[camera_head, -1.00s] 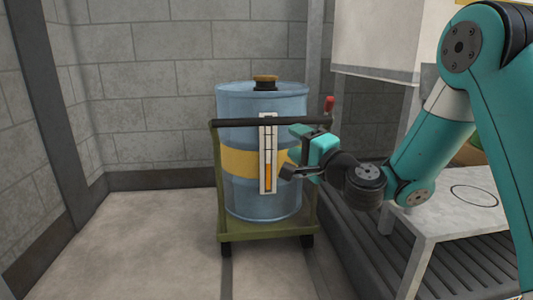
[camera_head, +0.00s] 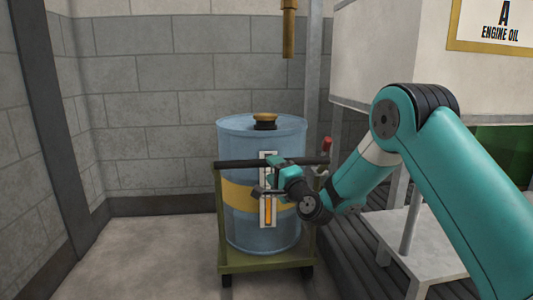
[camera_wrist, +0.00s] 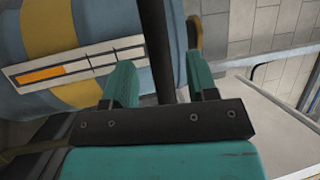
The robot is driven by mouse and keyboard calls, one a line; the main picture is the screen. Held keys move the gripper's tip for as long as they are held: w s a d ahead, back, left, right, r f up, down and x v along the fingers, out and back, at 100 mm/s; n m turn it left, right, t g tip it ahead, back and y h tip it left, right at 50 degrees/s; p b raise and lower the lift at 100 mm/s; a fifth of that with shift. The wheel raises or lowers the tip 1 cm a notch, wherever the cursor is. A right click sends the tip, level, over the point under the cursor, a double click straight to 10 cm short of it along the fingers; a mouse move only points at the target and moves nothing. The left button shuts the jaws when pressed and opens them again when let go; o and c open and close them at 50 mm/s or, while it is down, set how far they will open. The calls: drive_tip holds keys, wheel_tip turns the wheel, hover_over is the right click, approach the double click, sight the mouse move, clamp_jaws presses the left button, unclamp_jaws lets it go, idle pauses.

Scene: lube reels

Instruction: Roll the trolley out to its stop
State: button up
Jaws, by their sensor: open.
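The trolley (camera_head: 268,267) is olive green and carries a blue drum with a yellow band (camera_head: 240,130). Its dark handle bar (camera_head: 232,164) runs across the front of the drum, and it also shows in the wrist view (camera_wrist: 156,40). My gripper (camera_head: 267,180) is at the handle bar, in front of the drum's gauge. In the wrist view my gripper (camera_wrist: 163,85) is open, with the bar passing between its two teal fingers. I cannot tell whether either finger touches the bar. The drum's level gauge (camera_wrist: 80,62) shows an orange fill.
A red-topped lever (camera_head: 326,146) stands right of the drum. A brass pipe (camera_head: 288,35) hangs above and behind it. A white table (camera_head: 400,225) and a tank marked engine oil (camera_head: 390,60) are at the right. The floor (camera_head: 150,255) left of the trolley is clear.

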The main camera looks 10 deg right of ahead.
sight(266, 163)
drive_tip(key=shift+x, duration=2.25)
clamp_jaws()
